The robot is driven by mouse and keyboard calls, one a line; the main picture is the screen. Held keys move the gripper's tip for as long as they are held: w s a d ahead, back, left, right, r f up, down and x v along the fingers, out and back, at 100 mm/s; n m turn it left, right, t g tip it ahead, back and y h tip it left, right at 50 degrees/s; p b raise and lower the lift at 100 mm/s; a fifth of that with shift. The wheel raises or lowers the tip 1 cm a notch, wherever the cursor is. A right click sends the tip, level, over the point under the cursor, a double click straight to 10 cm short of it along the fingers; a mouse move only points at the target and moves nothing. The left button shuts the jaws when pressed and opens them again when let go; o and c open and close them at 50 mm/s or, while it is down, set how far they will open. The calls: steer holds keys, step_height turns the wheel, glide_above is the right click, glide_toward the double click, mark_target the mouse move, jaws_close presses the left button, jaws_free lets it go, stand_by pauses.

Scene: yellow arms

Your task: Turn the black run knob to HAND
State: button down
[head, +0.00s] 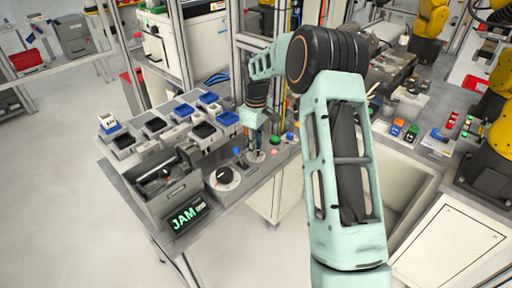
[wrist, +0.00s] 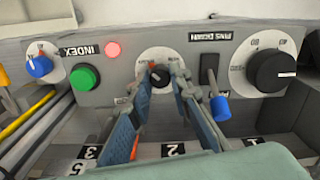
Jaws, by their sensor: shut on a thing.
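A small black knob (wrist: 158,76) on a round white dial sits in the middle of the grey panel in the wrist view. I take it to be the run knob. My gripper (wrist: 159,84) has its two blue-grey fingers closed on either side of this knob. In the head view my gripper (head: 255,150) reaches down to the panel and hides the knob. The dial's labels are too small and partly covered, so I cannot tell which position the knob points to.
A larger black knob (wrist: 270,71) and a blue-tipped lever (wrist: 219,106) are on the right in the wrist view. A red lamp (wrist: 113,49), a green button (wrist: 85,77) and a blue knob (wrist: 39,66) are on the left. A JAM display (head: 188,215) stands at the bench's front.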

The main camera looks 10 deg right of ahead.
steer(key=shift+w, duration=0.1)
stand_by(0.3)
steer(key=c, duration=1.8)
jaws_free()
steer(key=shift+o, duration=0.2)
step_height(320, 180, up, 12)
